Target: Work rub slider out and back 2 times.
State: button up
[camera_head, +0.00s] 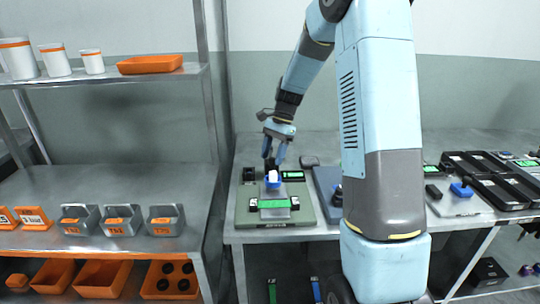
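The rub tester is a green base plate (248,212) near the front left of the work table. On it sits a blue slider (273,184) with a white block (272,176) on top, on a grey bed. A bar with a bright green strip (274,203) lies in front of the slider. My gripper (274,165) points down just above and behind the slider, its fingers close to the white block. At this size I cannot tell whether the fingers touch the slider or how far apart they are.
A small dark display (293,174) stands right of the slider. A grey-blue panel (325,181) lies to the right, partly hidden by my arm. Black trays (477,164) and another device (456,205) stand farther right. A metal shelf (105,178) with bins is at left.

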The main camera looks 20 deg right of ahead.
jog(key=shift+s, duration=0.1)
jog(key=shift+d+r, duration=0.15)
jog(key=shift+r, duration=0.15)
jog(key=v, duration=1.3)
